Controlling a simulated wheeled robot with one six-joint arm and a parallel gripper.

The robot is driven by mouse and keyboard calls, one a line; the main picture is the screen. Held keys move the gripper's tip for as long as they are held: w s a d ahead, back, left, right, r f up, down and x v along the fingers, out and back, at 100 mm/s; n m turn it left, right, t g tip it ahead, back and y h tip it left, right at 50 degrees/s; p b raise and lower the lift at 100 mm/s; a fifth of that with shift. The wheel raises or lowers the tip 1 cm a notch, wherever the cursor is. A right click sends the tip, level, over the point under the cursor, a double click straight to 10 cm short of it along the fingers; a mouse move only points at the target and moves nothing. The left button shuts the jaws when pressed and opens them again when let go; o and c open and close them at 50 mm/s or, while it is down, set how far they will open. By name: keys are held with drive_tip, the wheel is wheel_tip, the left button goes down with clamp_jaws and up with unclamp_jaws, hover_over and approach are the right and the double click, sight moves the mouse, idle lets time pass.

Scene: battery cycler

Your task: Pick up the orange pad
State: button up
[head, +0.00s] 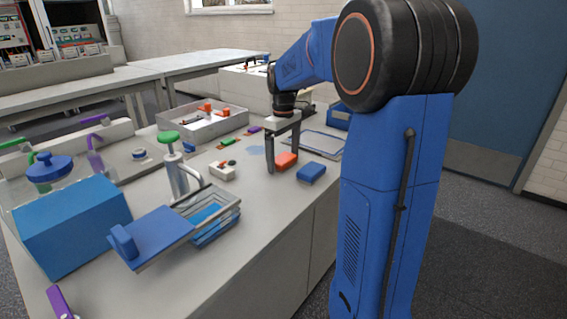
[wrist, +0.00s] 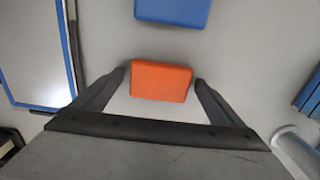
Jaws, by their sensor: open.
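The orange pad (head: 286,160) lies flat on the light grey bench. My gripper (head: 281,180) is over it, pointing down, with its fingers open. In the wrist view the orange pad (wrist: 160,81) sits between the two fingertips of my gripper (wrist: 158,80), with a narrow gap on each side. The fingers are not closed on it. How far the fingertips are above the bench is hard to tell.
A blue pad (head: 311,172) lies close by on the bench; it also shows in the wrist view (wrist: 173,10). A small white and red device (head: 222,171), a grey tray (head: 203,124) and a blue box (head: 72,225) stand to the left. A blue-rimmed tray (head: 317,146) lies behind.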

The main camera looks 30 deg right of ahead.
sight(284, 157)
drive_tip(key=c, duration=1.2)
drive_tip(key=shift+r, duration=0.1)
wheel_tip(284, 157, up, 10)
drive_tip(key=shift+f, duration=0.1)
